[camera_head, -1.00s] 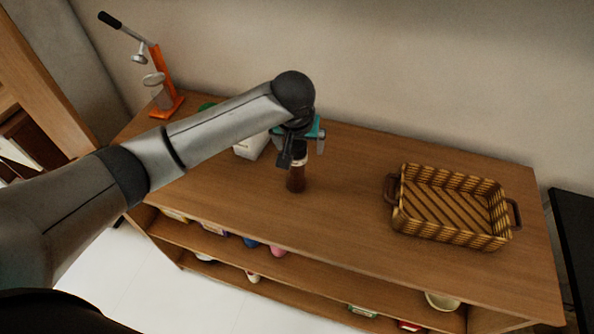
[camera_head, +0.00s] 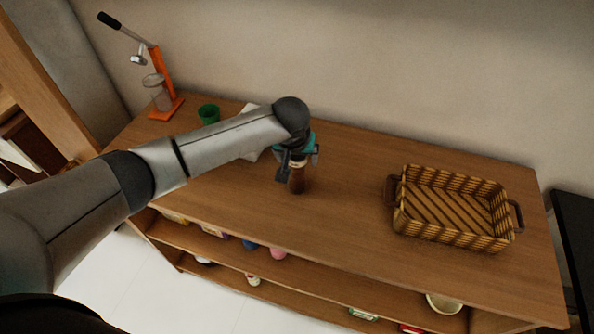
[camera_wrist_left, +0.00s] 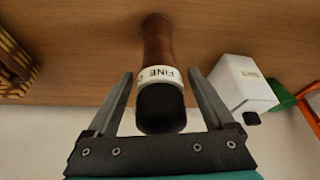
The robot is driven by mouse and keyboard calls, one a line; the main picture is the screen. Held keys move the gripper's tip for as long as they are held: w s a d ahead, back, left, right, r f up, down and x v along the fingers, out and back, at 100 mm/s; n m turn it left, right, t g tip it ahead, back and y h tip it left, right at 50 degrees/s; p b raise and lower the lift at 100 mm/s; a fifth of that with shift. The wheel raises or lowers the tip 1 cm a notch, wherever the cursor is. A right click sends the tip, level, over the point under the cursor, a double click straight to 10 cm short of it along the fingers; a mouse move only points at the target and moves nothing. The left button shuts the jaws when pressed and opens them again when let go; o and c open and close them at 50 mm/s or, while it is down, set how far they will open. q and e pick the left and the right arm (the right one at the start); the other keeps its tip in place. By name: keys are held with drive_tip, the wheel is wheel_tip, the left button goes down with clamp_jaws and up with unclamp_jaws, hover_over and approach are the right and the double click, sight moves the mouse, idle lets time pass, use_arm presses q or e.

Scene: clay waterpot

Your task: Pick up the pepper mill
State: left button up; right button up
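The pepper mill (camera_head: 297,181) stands upright on the wooden shelf top, brown with a pale band and a dark top. It also shows in the left wrist view (camera_wrist_left: 159,75), its white band lettered "FINE". My left gripper (camera_head: 299,169) is open around the mill's upper part. In the left wrist view the two fingers (camera_wrist_left: 162,92) lie on either side of the mill, with a gap on each side. The arm's wrist hides the mill's top in the head view. My right gripper is not in view.
A woven basket (camera_head: 400,222) stands at the right. A white carton (camera_wrist_left: 241,84) and a green cup (camera_head: 209,113) stand left of the mill, with an orange press (camera_head: 160,80) at the far left. The wood between mill and basket is clear.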

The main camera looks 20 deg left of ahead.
use_arm(q)
clamp_jaws()
idle(0.5)
